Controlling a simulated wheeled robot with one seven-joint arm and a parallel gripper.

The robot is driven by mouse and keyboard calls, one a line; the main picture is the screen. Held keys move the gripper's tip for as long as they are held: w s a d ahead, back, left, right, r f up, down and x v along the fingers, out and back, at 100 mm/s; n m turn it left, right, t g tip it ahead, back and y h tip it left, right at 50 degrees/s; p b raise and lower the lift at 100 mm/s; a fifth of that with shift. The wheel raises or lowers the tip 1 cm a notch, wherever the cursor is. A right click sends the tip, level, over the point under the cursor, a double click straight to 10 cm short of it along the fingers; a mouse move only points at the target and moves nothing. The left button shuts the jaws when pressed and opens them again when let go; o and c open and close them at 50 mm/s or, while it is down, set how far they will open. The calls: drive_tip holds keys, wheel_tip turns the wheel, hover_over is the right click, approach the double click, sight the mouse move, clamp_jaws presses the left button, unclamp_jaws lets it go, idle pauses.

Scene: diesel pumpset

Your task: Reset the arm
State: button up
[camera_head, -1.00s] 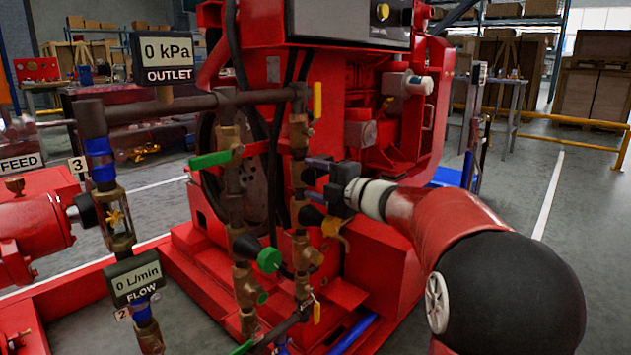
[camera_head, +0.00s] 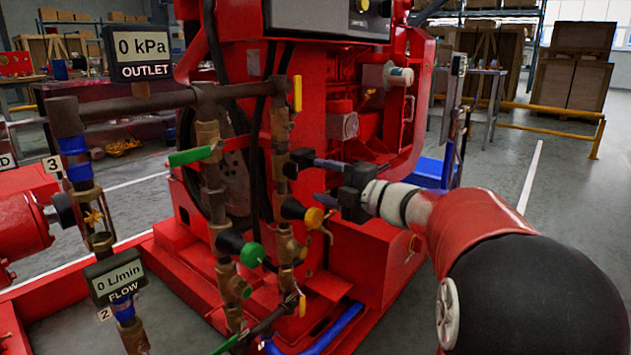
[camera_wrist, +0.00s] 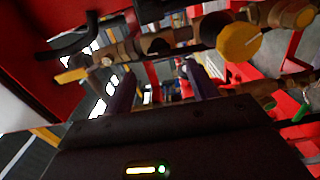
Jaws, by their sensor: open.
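My gripper (camera_head: 305,180) is at the end of my red and white arm, which reaches in from the lower right in the head view. Its two dark fingers are spread apart and point left towards the brass pipework. No object shows between them. In the wrist view the fingers of my gripper (camera_wrist: 157,88) stand apart over the dark gripper body. A yellow knob (camera_wrist: 239,42) and brass pipe fittings (camera_wrist: 155,43) lie beyond the fingers in that view. I cannot tell whether a finger touches the pipework.
The red pumpset (camera_head: 345,130) stands behind the gripper. Brass pipes carry a green lever (camera_head: 190,156), a green knob (camera_head: 252,254) and an orange-yellow knob (camera_head: 313,218). The outlet display (camera_head: 141,53) reads 0 kPa and the flow display (camera_head: 115,276) 0 L/min. Open floor lies right.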

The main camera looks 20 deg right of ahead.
drive_tip(key=s+d+m+h, duration=0.4)
drive_tip(key=s+m+h, duration=0.5)
drive_tip(key=m+h, duration=0.55)
drive_tip(key=s+a+f+m+g+y, duration=0.2)
drive_tip(key=s+a+f+m+g, duration=0.25)
drive_tip(key=s+f, duration=0.55)
drive_tip(key=s+a+f+m+g+y, duration=0.2)
drive_tip(key=s+a+f+m+g, duration=0.35)
drive_tip(key=s, duration=0.75)
wheel_tip(320, 180, up, 11)
drive_tip(key=d+t+p, duration=0.1)
drive_tip(key=p, duration=1.2)
drive_tip(key=shift+w+d, duration=0.2)
drive_tip(key=shift+w, duration=0.2)
